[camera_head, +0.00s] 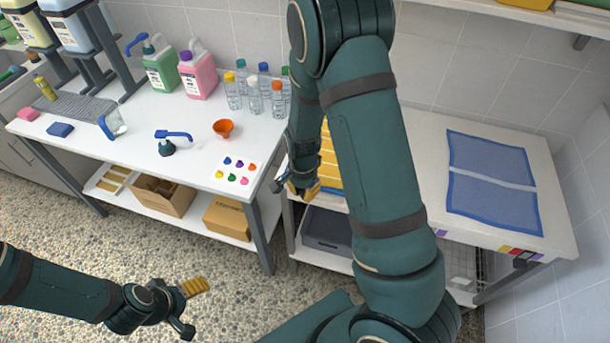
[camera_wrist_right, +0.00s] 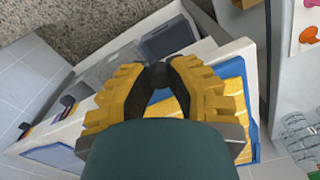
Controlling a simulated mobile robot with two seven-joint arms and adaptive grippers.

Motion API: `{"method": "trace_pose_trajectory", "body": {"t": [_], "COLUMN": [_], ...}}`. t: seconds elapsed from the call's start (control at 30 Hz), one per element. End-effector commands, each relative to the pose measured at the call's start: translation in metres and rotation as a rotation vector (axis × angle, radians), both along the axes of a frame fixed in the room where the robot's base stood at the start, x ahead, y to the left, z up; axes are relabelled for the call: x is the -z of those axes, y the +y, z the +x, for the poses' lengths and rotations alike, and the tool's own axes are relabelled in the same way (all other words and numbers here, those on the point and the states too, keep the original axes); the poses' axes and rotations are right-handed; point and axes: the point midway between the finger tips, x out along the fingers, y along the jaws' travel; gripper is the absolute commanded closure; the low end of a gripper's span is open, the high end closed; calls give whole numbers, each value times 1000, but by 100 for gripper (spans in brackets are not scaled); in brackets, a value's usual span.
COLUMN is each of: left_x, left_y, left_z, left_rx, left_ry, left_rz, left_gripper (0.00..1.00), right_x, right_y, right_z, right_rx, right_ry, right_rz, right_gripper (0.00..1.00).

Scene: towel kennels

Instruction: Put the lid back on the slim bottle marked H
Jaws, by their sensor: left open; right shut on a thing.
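Several slim clear bottles (camera_head: 253,98) with coloured caps stand in a group near the right end of the white bench in the head view. No letter H can be read, so I cannot tell which bottle is meant or whether it lacks a lid. My right gripper (camera_head: 303,187) is in front of the lower table's left end. In the wrist view its yellow fingers (camera_wrist_right: 168,76) are nearly together. My left gripper (camera_head: 190,300) is open, low over the pebbled floor.
A white sheet (camera_head: 231,184) with small coloured pieces lies at the bench's front right. An orange bowl (camera_head: 223,128), blue-handled pump (camera_head: 168,143), green jug (camera_head: 160,72) and pink jug (camera_head: 199,75) share the bench. Blue cloths (camera_head: 490,205) lie on the right table. Bare bench surrounds the bowl.

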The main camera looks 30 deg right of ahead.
Motion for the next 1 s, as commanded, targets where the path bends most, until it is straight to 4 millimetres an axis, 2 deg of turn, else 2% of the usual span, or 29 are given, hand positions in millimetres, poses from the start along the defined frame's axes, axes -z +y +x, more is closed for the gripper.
{"method": "trace_pose_trajectory", "body": {"t": [0.17,0.4,0.6,0.73,0.97,1.0], "left_x": [6,14,17,18,17,17], "left_y": [0,-1,-1,-1,-1,-1], "left_z": [-1,-4,-5,-6,-6,-6], "left_rx": [2,8,10,10,10,10], "left_ry": [2,9,12,13,13,13], "left_rz": [-1,-2,-3,-3,-3,-3], "left_gripper": [19,19,19,19,19,26], "right_x": [31,80,107,112,112,112], "right_y": [21,59,85,90,91,91], "right_z": [-7,-25,-39,-41,-42,-42], "right_rx": [-286,-818,-1151,-1223,-1230,-1229], "right_ry": [12,19,10,4,4,4], "right_rz": [-16,-18,-2,1,2,2], "right_gripper": [94,94,94,94,94,94]}}
